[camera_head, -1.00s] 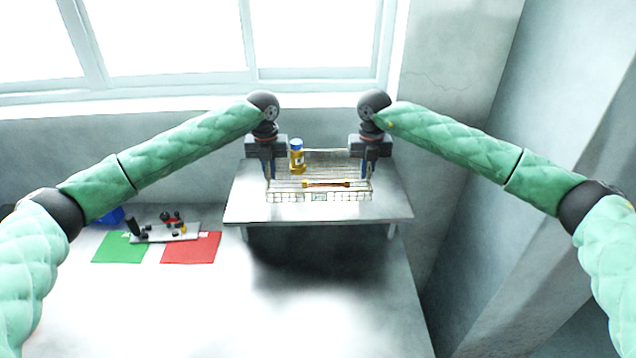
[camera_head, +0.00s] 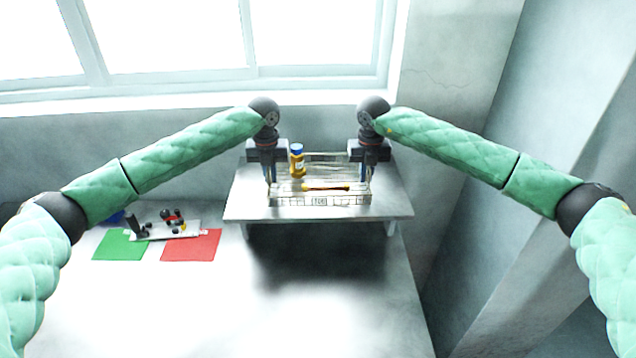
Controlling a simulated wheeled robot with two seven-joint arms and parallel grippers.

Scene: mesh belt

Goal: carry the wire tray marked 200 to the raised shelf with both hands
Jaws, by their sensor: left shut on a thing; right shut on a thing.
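The wire tray (camera_head: 320,200) is at the raised shelf (camera_head: 395,205), low over its top or resting on it; I cannot tell which. A small label shows on its front side, too small to read. In it are a yellow bottle with a blue cap (camera_head: 297,162), upright, and a yellow-ended rod-like tool (camera_head: 326,187), lying across. My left gripper (camera_head: 270,182) is shut on the tray's left side. My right gripper (camera_head: 367,180) is shut on its right side. Both point down, and their fingertips are partly hidden by the wire.
A green mat (camera_head: 121,245) and a red mat (camera_head: 192,245) lie on the table (camera_head: 330,310) at left. Behind them is a pale board with several small dark parts (camera_head: 170,230). A window (camera_head: 170,40) and wall stand behind the shelf. The table's front is clear.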

